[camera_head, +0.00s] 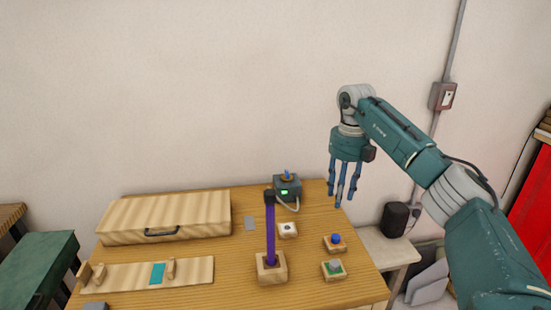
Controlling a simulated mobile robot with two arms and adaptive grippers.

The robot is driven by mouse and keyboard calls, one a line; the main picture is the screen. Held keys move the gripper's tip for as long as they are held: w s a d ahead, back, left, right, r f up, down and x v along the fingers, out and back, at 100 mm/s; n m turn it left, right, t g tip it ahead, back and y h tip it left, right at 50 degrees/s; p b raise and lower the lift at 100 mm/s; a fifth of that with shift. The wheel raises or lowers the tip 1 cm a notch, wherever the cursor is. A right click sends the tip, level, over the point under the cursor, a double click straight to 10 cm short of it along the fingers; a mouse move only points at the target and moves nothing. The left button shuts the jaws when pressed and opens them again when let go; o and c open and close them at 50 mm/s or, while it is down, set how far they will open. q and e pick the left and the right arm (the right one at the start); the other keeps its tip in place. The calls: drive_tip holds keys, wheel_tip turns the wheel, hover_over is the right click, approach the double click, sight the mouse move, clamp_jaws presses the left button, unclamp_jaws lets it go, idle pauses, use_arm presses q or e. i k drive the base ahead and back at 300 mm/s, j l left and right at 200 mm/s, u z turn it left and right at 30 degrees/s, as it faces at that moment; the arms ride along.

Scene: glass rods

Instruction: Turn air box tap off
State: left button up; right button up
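The air box (287,188) is a small dark teal-grey box with a lit green display, near the back edge of the wooden table. Its blue tap (287,174) sits on top; its exact turn is too small to tell. A pale hose (292,207) runs from the box. My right gripper (342,204) hangs fingers down to the right of the air box, apart from it. Its blue fingers are spread and empty. My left gripper is not in view.
A purple rod (270,232) with a dark top stands upright in a wooden block (271,269) in front of the air box. Small button blocks (334,243) sit at the right. A wooden case (165,217) lies at the left. A wall is behind.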

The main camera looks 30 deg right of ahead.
sight(287, 177)
drive_tip(key=i, duration=1.1)
